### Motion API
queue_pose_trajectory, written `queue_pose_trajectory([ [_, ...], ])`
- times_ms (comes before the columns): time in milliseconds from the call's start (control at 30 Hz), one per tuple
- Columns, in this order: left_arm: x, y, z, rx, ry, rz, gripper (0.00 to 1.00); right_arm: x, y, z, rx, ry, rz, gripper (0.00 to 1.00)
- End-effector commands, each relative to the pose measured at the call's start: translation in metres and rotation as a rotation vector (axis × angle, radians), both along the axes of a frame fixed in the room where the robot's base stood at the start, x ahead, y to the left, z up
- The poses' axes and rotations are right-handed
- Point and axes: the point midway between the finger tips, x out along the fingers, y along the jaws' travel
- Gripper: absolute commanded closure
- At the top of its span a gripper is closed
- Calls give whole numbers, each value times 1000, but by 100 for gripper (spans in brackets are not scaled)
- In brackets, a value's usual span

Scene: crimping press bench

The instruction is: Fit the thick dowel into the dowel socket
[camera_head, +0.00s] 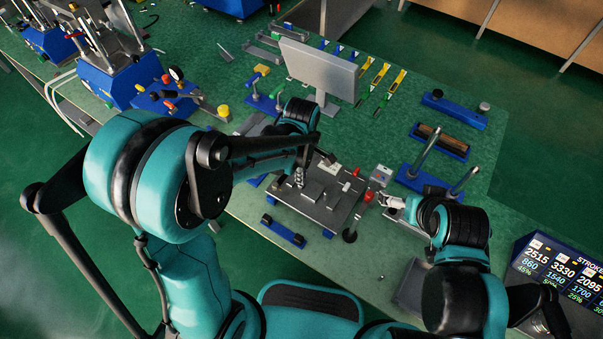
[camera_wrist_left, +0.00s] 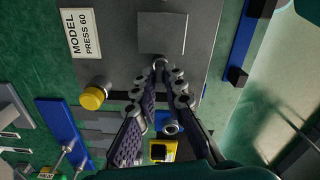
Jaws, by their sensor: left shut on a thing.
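My left gripper (camera_head: 299,178) reaches down over the grey press plate (camera_head: 328,210) in the head view. In the left wrist view its fingers (camera_wrist_left: 160,78) close together at the tips, beside a raised square grey block (camera_wrist_left: 162,33). It is shut on a small grey piece, which I take as the thick dowel; the fingers hide most of it. I cannot make out the dowel socket for sure among the plate's blocks. My right gripper (camera_head: 388,201) is at the plate's right side, near a red knob; its jaws are too small to read.
A grey monitor (camera_head: 317,68) stands behind the plate. Blue stands with upright rods (camera_head: 427,150) are at the right. A blue bar (camera_head: 283,232) lies in front. The left wrist view shows a yellow knob (camera_wrist_left: 94,97) and a "MODEL PRESS 60" label (camera_wrist_left: 81,33).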

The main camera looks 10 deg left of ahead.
Motion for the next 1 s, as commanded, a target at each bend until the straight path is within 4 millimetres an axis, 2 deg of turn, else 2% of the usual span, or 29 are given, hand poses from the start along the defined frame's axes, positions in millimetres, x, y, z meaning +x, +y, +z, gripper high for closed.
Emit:
queue_pose_trajectory([
  [1000,0,0,-21,0,0,0,100,0,0,-18,0,0,0,0],
])
